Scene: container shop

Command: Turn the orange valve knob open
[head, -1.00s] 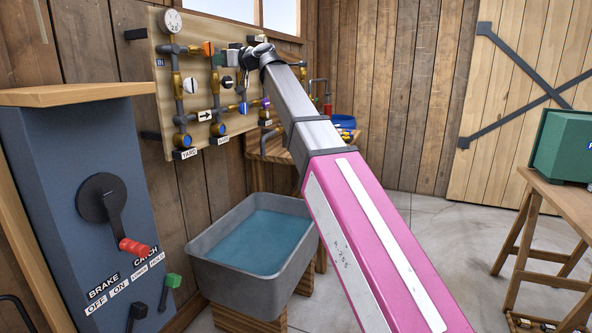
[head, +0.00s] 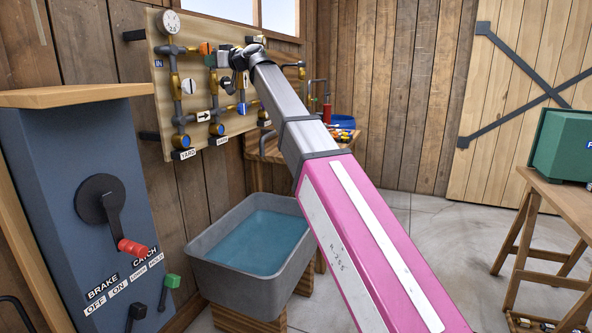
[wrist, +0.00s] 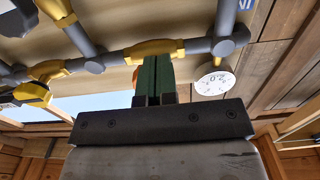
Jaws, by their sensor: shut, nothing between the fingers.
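The orange valve knob (head: 205,48) is on the upper pipe of the pipe board, right of the gauge, in the head view. In the wrist view, a small orange piece (wrist: 134,101) shows beside the fingers and is mostly hidden by them. My gripper (wrist: 152,60) is shut and empty. Its green fingertips are close to a yellow fitting (wrist: 150,47) on the grey pipe; I cannot tell whether they touch anything. In the head view my wrist is just right of the orange knob and the fingers are not clear.
The pipe board (head: 161,100) carries a round gauge (head: 171,22), several other valves and grey pipes close to my wrist. The gauge also shows in the wrist view (wrist: 214,84). A grey tub of water (head: 215,277) stands below. A blue brake cabinet (head: 50,190) stands at the left.

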